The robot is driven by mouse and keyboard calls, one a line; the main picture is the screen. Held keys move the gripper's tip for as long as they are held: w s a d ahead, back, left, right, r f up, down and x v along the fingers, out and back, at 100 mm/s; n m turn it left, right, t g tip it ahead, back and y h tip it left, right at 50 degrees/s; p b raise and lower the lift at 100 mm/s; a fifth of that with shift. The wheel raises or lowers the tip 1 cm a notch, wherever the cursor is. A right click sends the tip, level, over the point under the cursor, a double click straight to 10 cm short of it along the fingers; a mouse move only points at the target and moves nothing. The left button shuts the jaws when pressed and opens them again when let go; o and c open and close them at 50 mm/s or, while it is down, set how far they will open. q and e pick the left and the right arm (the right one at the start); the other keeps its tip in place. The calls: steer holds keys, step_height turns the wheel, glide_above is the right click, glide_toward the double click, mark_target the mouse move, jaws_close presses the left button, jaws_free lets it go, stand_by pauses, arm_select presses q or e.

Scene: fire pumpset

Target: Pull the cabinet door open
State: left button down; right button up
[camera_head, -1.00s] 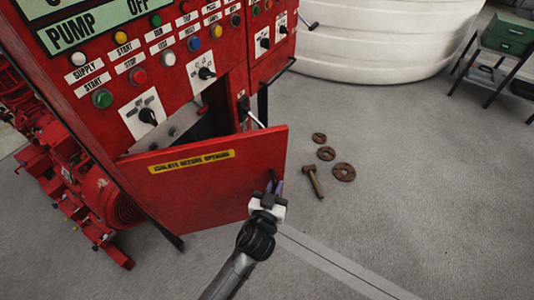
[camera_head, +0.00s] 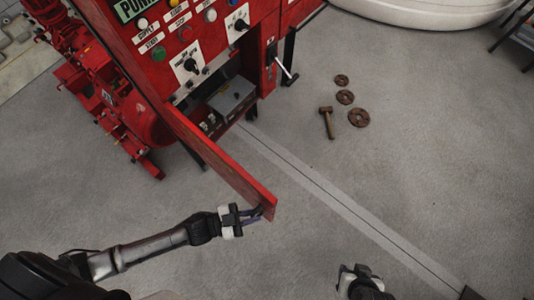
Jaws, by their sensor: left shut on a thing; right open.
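The red cabinet door (camera_head: 220,163) stands wide open, swung out from the red cabinet (camera_head: 196,62) and seen nearly edge-on. My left gripper (camera_head: 254,214) is shut at the door's free edge, on its handle, which is mostly hidden by the fingers. Inside the open cabinet a grey box (camera_head: 232,98) and small fittings show. My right gripper (camera_head: 352,272) is at the bottom of the picture, apart from the door, open and empty; its fingertips are small in view.
A brown hammer (camera_head: 327,122) and several rusty round wheels (camera_head: 358,118) lie on the grey floor to the right. Red pump machinery (camera_head: 110,100) stands left of the cabinet. A white tank (camera_head: 430,8) is at the back. The floor around the door is clear.

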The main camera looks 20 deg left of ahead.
arm_select(q)
steer(key=s+a, duration=0.1)
steer(key=s+m+g+h, duration=0.1)
steer(key=s, duration=0.1)
steer(key=s+a+g+p, duration=0.1)
steer(key=shift+s+a+m, duration=0.3)
steer(key=shift+a+m, duration=0.05)
steer(key=shift+m, duration=0.05)
steer(key=c, duration=1.2)
jaws_free()
steer(key=v, duration=1.3)
steer(key=shift+a+f, duration=0.2)
steer(key=shift+a, duration=0.25)
